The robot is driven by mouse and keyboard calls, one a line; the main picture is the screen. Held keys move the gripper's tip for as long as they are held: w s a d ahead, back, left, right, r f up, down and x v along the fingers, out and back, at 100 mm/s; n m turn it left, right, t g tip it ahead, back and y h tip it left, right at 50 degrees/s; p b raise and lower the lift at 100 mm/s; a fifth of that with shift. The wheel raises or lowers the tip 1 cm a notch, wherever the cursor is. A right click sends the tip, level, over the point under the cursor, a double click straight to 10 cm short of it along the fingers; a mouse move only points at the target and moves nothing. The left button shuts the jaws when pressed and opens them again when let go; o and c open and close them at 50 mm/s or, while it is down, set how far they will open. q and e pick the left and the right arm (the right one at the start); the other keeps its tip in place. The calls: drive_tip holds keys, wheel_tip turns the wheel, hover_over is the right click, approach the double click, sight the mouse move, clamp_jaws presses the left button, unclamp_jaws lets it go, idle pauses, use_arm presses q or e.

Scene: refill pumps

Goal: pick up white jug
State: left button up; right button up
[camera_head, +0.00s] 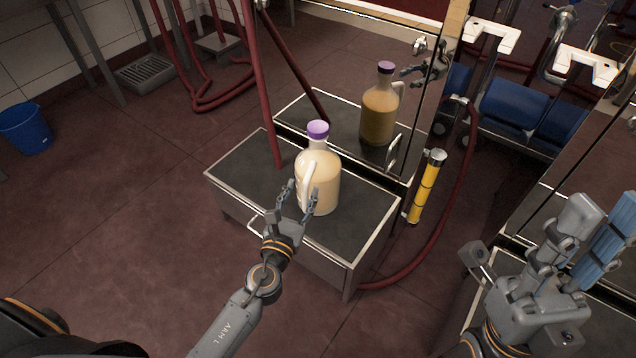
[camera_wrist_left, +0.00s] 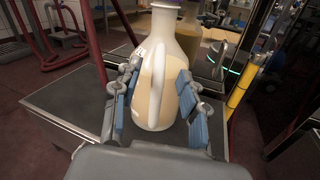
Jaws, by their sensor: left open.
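The white jug (camera_head: 320,182) is a cream-filled bottle with a purple cap and a pale side handle. It stands upright on the dark top of a low metal-edged box (camera_head: 240,170). My left gripper (camera_head: 299,196) is open at the jug's near side, its fingers on either side of the lower body and handle. In the left wrist view the jug (camera_wrist_left: 160,80) sits between the blue-padded fingers (camera_wrist_left: 157,88); contact cannot be told. My right gripper (camera_head: 545,245) is at the lower right, away from the jug, holding nothing visible.
A mirror-like panel behind the box shows a reflection of the jug (camera_head: 379,112) and gripper. A yellow cylinder (camera_head: 427,186) and a red hose (camera_head: 445,235) are right of the box. A blue bucket (camera_head: 26,130) stands far left. The floor at left is open.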

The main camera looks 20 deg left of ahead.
sight(310, 170)
use_arm(q)
drive_tip(key=shift+w+f, duration=0.1)
drive_tip(key=shift+w, duration=3.1)
drive_tip(key=shift+c, duration=0.5)
clamp_jaws()
drive_tip(key=shift+w+r, duration=0.1)
drive_tip(key=shift+r, duration=0.25)
